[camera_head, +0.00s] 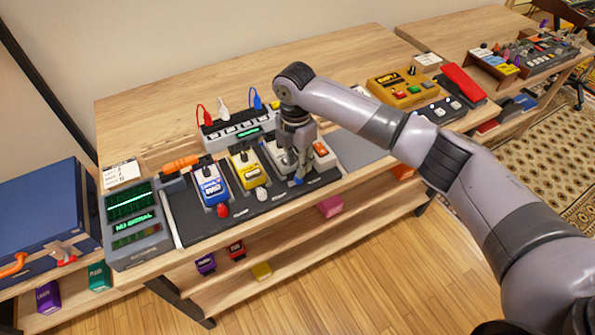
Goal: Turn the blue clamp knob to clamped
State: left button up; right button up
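My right gripper (297,153) points down over the pedalboard (195,226), at the pale grey pedal (278,158) on its right part. The fingers are small and dark against the pedal, and I cannot tell whether they are open or shut. A small blue piece (298,181) shows just below the fingertips at the board's front edge. It may be the blue clamp knob; its setting cannot be read, and the gripper partly hides the area around it. My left gripper is not in view.
A blue pedal (209,188) and a yellow pedal (245,170) stand left of the gripper. A power strip (240,130) with upright plugs is behind. A meter box (134,222) reads "NO SIGNAL". A yellow-brown unit (402,88) stands right. The table's back left is clear.

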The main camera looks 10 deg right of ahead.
jog(key=shift+f, duration=2.55)
jog(key=shift+c, duration=0.6)
grip_shut()
